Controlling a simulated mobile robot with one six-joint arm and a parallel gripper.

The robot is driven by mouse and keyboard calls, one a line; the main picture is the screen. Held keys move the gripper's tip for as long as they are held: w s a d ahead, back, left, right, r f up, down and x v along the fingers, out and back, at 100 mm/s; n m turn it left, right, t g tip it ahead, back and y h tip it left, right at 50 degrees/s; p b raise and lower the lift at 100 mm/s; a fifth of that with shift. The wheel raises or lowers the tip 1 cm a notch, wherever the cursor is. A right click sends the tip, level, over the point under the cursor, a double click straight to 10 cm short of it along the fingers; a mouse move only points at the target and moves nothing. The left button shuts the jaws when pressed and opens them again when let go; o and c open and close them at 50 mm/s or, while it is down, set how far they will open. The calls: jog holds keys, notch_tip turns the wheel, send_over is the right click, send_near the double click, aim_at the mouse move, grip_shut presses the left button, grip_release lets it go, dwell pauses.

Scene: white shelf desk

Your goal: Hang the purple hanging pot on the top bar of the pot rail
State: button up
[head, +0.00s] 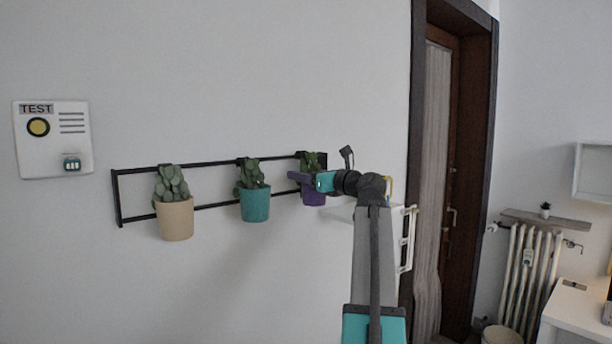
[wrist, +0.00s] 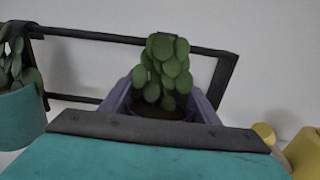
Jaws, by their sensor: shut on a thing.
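The purple hanging pot (head: 313,197) with a green plant is at the right end of the black pot rail (head: 118,200). My gripper (head: 306,182) is shut on the pot. In the wrist view, the pot (wrist: 205,108) is upright just beyond the gripper, its plant overlapping the top bar (wrist: 95,36). A dark hook-like piece shows above the plant at the top bar in the head view, but I cannot tell whether it sits over the bar. The pot's lower part is hidden in the wrist view.
A beige pot (head: 175,220) and a teal pot (head: 255,205) hang on the rail to the left. A white shelf (head: 342,213) and white rack (head: 408,240) are to the right, beside a dark door frame (head: 425,120). Bare wall lies above and below the rail.

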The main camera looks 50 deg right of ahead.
jog(key=o, duration=1.5)
jog(key=shift+a, duration=0.1)
jog(key=shift+s, duration=0.1)
jog(key=shift+s+f, duration=0.1)
jog(key=shift+s, duration=0.15)
jog(key=s+a+b, duration=0.1)
jog(key=s+b, duration=0.4)
jog(key=s, duration=0.8)
jog(key=shift+a, duration=0.25)
jog(key=shift+s, duration=0.1)
